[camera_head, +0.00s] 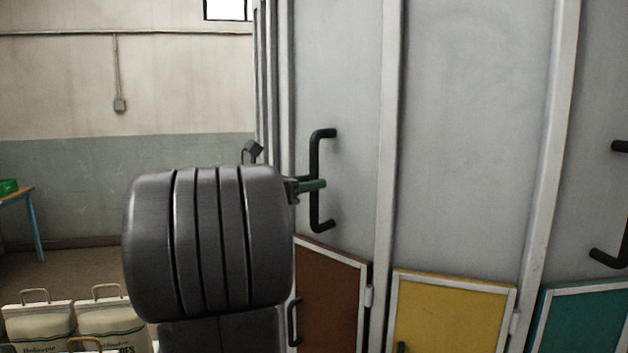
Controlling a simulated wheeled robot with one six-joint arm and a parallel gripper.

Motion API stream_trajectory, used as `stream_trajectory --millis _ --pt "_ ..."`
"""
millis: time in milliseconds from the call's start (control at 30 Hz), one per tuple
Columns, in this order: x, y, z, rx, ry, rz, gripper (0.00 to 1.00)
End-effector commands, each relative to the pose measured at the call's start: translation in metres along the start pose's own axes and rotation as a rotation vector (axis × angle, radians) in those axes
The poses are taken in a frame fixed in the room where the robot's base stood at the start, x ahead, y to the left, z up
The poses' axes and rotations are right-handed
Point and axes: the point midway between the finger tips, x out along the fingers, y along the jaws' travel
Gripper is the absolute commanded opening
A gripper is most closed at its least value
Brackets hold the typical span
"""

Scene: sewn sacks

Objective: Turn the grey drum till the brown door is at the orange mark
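The grey drum (460,130) fills the right half of the view, with pale upright ribs. The brown door (335,305) is low on its left part, with a white frame and a black handle. Above that door a black bar handle (316,205) stands out from the drum. The green fingertip part of my gripper (314,184) is at the middle of this bar. My own dark arm hides most of the gripper, so I cannot tell whether it is shut on the bar. No orange mark is in view.
A yellow door (453,313) and a teal door (585,322) are to the right of the brown one. Another black handle (608,255) is at the right edge. Sacks (40,325) stand at lower left. A blue-legged table (36,230) is at far left.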

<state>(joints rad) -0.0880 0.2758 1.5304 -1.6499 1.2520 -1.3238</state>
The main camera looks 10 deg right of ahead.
Motion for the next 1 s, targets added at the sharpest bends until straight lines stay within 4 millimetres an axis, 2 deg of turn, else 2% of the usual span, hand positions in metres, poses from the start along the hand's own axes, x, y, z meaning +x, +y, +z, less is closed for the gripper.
stream_trajectory --millis 200,500,533,700,733,1000 --pt "0.018 0.000 0.001 0.001 -0.001 0.000 0.39" --pt "0.020 0.000 0.000 0.001 -0.001 0.001 0.39" --pt "0.020 0.000 0.000 0.001 0.000 0.001 0.37" --pt "0.019 0.000 0.000 0.001 0.000 0.001 0.03" --pt "0.019 0.000 0.000 0.001 0.000 0.001 0.00" --pt "0.019 0.000 0.000 0.000 0.000 0.001 0.00"
